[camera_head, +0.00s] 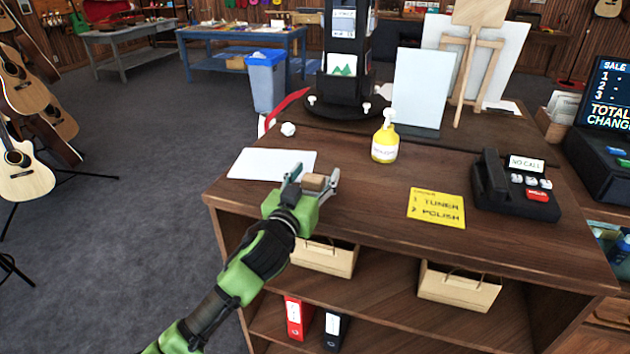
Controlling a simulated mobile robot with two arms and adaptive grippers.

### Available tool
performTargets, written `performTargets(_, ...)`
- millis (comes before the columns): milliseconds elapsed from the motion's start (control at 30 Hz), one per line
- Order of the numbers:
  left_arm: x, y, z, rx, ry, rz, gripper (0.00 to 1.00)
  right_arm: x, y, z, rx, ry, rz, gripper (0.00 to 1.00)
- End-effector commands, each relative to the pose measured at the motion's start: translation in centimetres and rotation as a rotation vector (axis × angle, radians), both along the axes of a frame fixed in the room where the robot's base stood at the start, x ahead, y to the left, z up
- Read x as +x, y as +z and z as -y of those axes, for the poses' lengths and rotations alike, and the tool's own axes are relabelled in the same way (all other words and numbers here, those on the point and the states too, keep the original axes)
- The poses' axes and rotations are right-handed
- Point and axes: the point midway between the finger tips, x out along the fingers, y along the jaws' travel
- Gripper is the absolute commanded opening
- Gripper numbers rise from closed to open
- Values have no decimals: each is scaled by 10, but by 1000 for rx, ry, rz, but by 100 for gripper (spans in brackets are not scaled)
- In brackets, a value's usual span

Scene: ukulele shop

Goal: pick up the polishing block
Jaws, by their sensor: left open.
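A small brown block (314,182), which looks like the polishing block, is on the wooden counter (390,210) near its left front edge. My left gripper (316,175) reaches in from the lower left. Its fingers are open, one on each side of the block in the picture. I cannot tell whether either finger touches it. The gripper hides the block's near lower part. My right gripper is not in view.
White paper (262,163) lies left of the gripper. A yellow pump bottle (385,138), a yellow note (436,207) and a black phone (514,186) stand or lie to the right. A dark display stand (345,95) is behind. Bare counter lies between gripper and note.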

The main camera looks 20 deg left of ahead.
Motion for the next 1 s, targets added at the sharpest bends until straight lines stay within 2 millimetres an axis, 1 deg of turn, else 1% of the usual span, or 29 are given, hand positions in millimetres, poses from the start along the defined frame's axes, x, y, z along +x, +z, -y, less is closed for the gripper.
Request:
performTargets(233,2,-1,0,0,-1,0,54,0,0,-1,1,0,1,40)
performTargets(267,2,-1,0,0,-1,-1,52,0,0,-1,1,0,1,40)
performTargets(300,2,-1,0,0,-1,0,41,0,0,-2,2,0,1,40)
performTargets(367,2,-1,0,0,-1,-1,26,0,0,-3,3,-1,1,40)
performTargets(400,2,-1,0,0,0,-1,15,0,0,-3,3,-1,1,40)
performTargets(433,2,-1,0,0,0,-1,12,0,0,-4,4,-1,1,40)
performTargets(767,2,1,0,0,0,0,12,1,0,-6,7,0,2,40)
performTargets(867,2,6,0,0,0,2,12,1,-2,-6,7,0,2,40)
performTargets(1000,2,22,0,-1,-1,6,12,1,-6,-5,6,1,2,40)
